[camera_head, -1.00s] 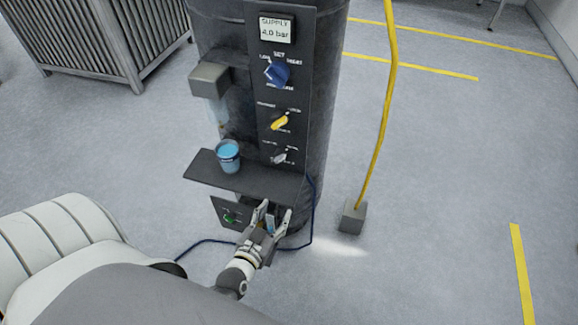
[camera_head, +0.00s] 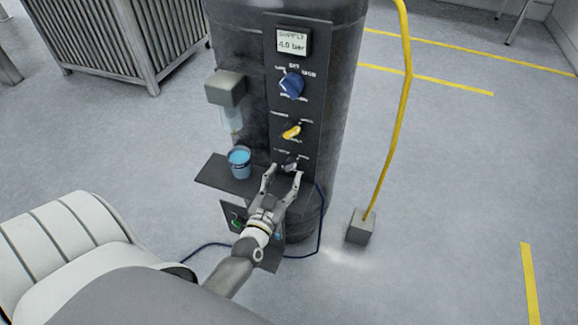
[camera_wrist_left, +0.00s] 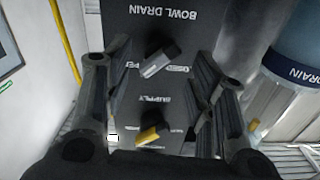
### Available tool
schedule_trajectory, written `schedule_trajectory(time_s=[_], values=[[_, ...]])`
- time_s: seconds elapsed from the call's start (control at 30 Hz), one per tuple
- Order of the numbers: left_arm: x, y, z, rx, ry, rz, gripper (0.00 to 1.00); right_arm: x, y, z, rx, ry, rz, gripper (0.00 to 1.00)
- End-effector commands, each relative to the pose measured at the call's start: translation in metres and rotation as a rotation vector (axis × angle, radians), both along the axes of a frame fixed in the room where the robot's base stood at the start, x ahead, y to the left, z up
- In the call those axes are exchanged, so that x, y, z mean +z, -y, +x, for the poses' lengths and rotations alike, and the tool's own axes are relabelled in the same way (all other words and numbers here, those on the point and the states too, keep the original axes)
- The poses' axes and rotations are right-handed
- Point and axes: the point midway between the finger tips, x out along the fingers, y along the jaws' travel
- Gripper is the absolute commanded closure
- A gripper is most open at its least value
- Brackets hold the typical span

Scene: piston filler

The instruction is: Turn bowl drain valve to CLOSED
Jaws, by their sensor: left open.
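The bowl drain valve is the grey knob (camera_head: 290,163), lowest of the knobs on the dark panel. In the left wrist view the grey knob (camera_wrist_left: 159,60) sits slantwise above inverted OPEN and CLOSED lettering, with an inverted BOWL DRAIN label (camera_wrist_left: 167,14) beyond it. My left gripper (camera_head: 283,176) is open at the panel, just below the knob in the head view. In the wrist view its fingers (camera_wrist_left: 157,70) stand on either side of the knob, with gaps visible. Which label the knob points to is too small to tell. My right gripper is not in view.
Above are a yellow knob (camera_head: 293,131), a blue knob (camera_head: 291,84) and a SUPPLY 4.0 bar display (camera_head: 293,41). A blue cup (camera_head: 239,161) stands on the shelf (camera_head: 215,175) left of my gripper. A yellow hose (camera_head: 390,140) rises from a grey block (camera_head: 361,227) at right.

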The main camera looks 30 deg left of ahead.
Motion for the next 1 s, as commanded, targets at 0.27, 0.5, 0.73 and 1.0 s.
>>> schedule_trajectory(time_s=[0.27, 0.5, 0.73, 1.0], values=[[0.000, -0.008, 0.036, -0.001, 0.000, 0.000, 0.49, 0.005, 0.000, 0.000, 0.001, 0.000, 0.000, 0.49], [0.000, -0.010, 0.043, -0.001, -0.001, 0.001, 0.49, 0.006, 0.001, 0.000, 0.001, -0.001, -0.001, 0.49], [-0.001, -0.010, 0.042, -0.001, -0.002, 0.000, 0.57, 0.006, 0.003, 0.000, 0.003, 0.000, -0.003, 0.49], [-0.001, -0.010, 0.042, -0.001, -0.002, 0.000, 0.91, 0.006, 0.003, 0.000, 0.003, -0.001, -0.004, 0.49]])
